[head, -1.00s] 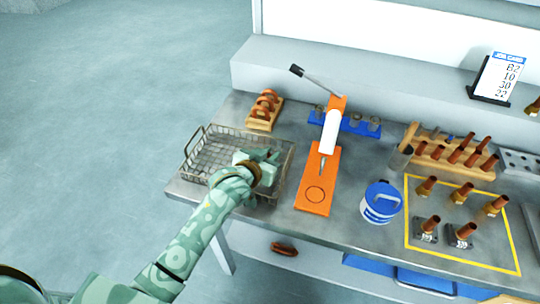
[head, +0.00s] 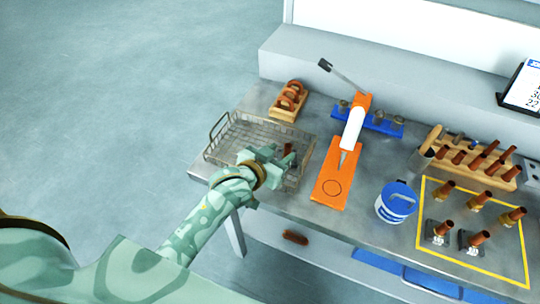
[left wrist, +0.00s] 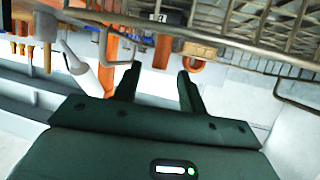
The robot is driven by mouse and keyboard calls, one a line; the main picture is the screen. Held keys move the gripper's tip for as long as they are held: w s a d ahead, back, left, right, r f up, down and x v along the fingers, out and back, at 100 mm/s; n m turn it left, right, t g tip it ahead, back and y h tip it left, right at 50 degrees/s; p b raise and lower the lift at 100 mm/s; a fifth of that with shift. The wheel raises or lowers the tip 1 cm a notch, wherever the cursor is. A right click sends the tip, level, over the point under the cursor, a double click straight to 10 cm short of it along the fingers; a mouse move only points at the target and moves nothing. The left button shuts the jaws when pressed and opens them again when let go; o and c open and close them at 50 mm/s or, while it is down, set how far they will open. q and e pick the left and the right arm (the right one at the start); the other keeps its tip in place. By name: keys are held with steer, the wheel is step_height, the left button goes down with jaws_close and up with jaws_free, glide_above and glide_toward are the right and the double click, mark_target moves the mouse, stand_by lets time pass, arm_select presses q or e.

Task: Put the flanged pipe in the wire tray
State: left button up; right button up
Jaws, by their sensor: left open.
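The wire tray (head: 222,150) sits at the left end of the bench, and its mesh also shows at the top right of the left wrist view (left wrist: 262,22). My right gripper is out of view.
An orange press (head: 335,175) stands right of the tray, with a blue-and-white tub (head: 396,203) beyond it.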

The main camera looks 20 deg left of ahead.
arm_select(q)
steer(key=v, duration=0.5)
steer(key=shift+p, duration=0.4)
